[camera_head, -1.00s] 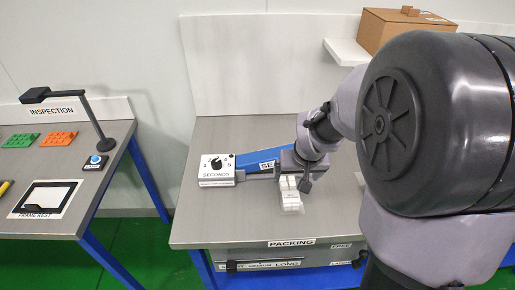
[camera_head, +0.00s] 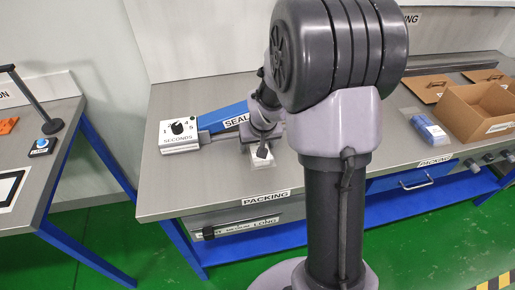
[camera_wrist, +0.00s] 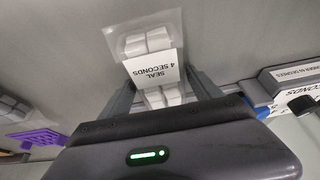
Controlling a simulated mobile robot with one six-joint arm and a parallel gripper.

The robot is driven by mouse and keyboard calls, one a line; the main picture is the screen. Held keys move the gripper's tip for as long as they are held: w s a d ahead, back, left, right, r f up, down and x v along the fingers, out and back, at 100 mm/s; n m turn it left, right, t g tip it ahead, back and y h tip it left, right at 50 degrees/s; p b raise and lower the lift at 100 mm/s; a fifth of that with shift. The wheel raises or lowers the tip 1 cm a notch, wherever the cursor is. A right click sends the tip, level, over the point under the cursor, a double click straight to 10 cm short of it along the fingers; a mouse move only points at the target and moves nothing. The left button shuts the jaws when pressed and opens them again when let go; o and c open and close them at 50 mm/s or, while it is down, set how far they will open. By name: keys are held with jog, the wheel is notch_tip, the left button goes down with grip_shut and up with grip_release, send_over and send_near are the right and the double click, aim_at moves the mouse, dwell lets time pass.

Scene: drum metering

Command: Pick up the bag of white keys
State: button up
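The bag of white keys (camera_head: 264,182) lies on the grey packing table near its front edge, in front of the sealer. In the wrist view the clear bag (camera_wrist: 148,42) holds white blocks and carries a white card reading "SEAL 4 SECONDS". My gripper (camera_wrist: 160,80) is over the bag, one finger on each side of the card. The fingers stand apart, with a gap showing beside the white blocks, so it looks open. Whether the fingertips touch the bag is unclear. In the head view my gripper (camera_head: 263,150) is partly hidden by my arm.
The sealer's dial box (camera_head: 180,133) and blue sealer bar (camera_head: 220,118) stand just behind and left. A blue bag (camera_head: 427,130) and open cardboard box (camera_head: 472,112) are at the right. In the wrist view, a purple piece (camera_wrist: 38,137) lies left.

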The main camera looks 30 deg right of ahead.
jog(key=c, duration=1.3)
